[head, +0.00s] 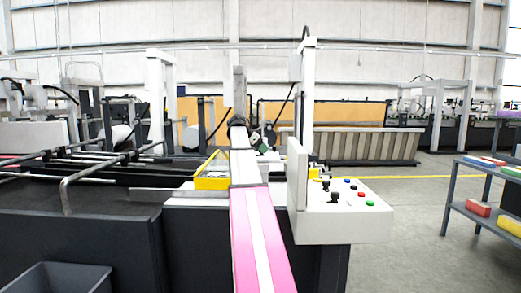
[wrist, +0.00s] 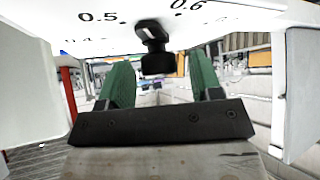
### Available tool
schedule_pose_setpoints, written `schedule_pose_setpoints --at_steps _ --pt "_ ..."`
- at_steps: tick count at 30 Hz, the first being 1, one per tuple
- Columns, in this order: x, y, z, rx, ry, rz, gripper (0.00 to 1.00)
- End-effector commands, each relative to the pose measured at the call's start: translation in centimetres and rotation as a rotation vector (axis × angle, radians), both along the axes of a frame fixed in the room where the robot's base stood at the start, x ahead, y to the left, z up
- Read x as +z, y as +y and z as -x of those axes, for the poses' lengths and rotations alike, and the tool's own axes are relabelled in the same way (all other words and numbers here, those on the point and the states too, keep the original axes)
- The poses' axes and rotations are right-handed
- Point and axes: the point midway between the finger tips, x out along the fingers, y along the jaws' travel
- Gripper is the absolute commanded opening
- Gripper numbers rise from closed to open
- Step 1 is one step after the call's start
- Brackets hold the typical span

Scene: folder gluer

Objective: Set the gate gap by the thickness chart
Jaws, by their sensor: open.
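In the wrist view a white scale panel (wrist: 215,26) with black marks shows "0.5" and "0.6"; a fainter "0.4" is at the left. A black knob (wrist: 157,64) on a short stem juts from the panel between these numbers. My gripper (wrist: 160,75) has its two green fingers apart, one on each side of the knob in the picture. I cannot tell whether they touch it. In the head view my gripper (head: 259,144) is beside the back of the upright white panel (head: 297,185). The scale's face and the knob are hidden there. No thickness chart is readable.
A control box (head: 350,225) with black levers and coloured buttons stands right of my arm. A yellow-edged tray (head: 212,183) and metal rails (head: 95,172) are at the left. A shelf with coloured packs (head: 478,208) stands far right. The floor (head: 405,235) between is clear.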

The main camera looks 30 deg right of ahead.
Motion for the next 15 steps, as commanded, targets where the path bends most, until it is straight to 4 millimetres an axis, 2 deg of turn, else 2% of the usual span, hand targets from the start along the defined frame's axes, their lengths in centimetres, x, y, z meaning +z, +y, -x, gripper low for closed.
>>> schedule_pose_setpoints --at_steps 8,11,12,13,15 --pt "-0.08 -0.08 0.01 0.0 0.0 0.0 0.59" --pt "-0.07 -0.07 0.0 0.0 0.0 0.0 0.3" --pt "-0.07 -0.07 0.0 0.0 0.0 0.0 0.17" --pt "-0.07 -0.07 0.0 0.0 0.0 0.0 0.11" --pt "-0.06 -0.06 0.0 0.0 0.0 0.0 0.11"
